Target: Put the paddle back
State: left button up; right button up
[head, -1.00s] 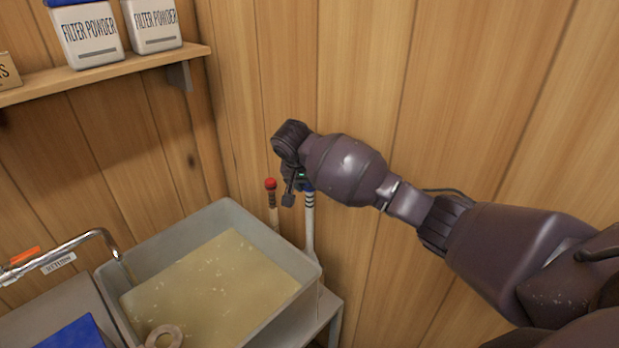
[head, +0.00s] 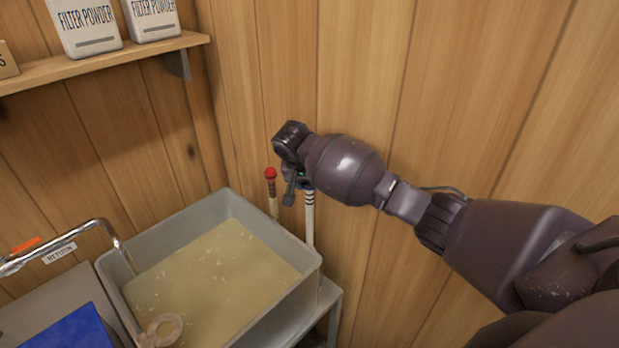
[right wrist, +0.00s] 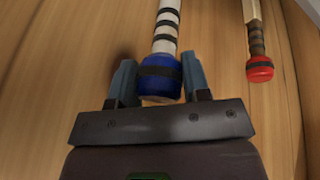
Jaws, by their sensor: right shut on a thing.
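My right gripper (head: 297,187) is near the wooden wall, just beyond the right back corner of the tank. In the right wrist view its fingers (right wrist: 160,82) sit on both sides of the blue end cap (right wrist: 161,78) of a white handle with dark bands, and it is shut on that handle. I take this as the paddle (head: 309,215); its shaft runs down behind the tank's rim, and its lower end is hidden. My left gripper is out of view.
A red-topped wooden handle (head: 271,180) stands close left of the paddle, also in the right wrist view (right wrist: 260,66). The grey tank (head: 310,268) holds cloudy liquid. A shelf (head: 120,60) with filter powder tubs (head: 85,25) and a metal spout (head: 75,232) are left.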

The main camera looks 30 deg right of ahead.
jog(key=shift+f+b, duration=0.3)
jog(key=shift+f, duration=1.8)
jog(key=o, duration=1.6)
jog(key=shift+o, duration=0.2)
jog(key=shift+p+v, duration=0.75)
jog(key=shift+v, duration=3.25)
